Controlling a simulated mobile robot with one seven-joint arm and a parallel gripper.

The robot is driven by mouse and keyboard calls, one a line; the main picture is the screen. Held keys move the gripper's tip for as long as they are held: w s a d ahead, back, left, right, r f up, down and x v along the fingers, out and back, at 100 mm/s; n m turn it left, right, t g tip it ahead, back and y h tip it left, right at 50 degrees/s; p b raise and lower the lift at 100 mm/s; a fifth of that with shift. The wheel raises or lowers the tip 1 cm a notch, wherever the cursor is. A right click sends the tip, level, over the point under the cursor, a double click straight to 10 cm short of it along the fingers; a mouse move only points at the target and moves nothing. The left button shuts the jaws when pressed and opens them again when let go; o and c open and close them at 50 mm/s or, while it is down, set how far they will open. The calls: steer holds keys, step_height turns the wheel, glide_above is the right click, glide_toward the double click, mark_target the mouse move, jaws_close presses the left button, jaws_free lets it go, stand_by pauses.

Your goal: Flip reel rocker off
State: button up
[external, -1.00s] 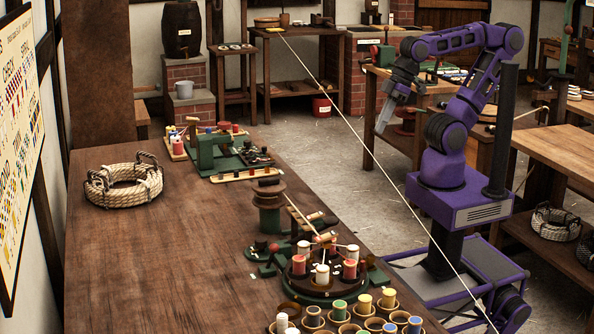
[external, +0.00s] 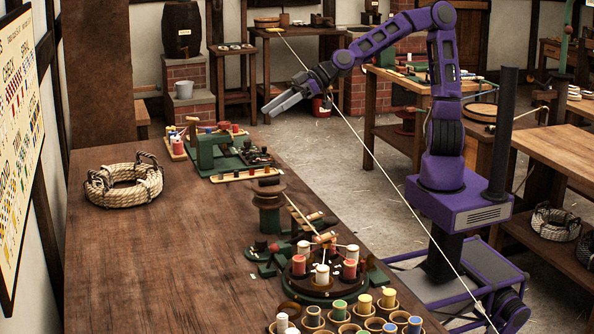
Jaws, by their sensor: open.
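My gripper (external: 270,108) is in the air beyond the long table's right edge, pointing left and slightly down, with nothing visible in it. A dark reel (external: 269,187) stands upright on the long table, beside a round machine (external: 320,285) with several red and white bobbins. A green machine (external: 205,152) stands further back on the same table. My gripper appears apart from all of these. I cannot make out the reel rocker or its position; any switch is too small to tell.
A taut rope (external: 385,180) runs diagonally across the room near my arm.

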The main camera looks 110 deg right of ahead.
steer(key=w+d+r+m+t+h, duration=0.3)
steer(key=w+d+r+h, duration=0.35)
steer(key=r, duration=0.25)
steer(key=m+g+y+p, duration=0.45)
steer(key=m+g, duration=1.15)
steer(key=m, duration=1.7)
glide_above(312, 216)
step_height(312, 216, down, 23)
steer(key=shift+y, duration=0.3)
step_height(312, 216, down, 17)
steer(key=shift+f, duration=0.1)
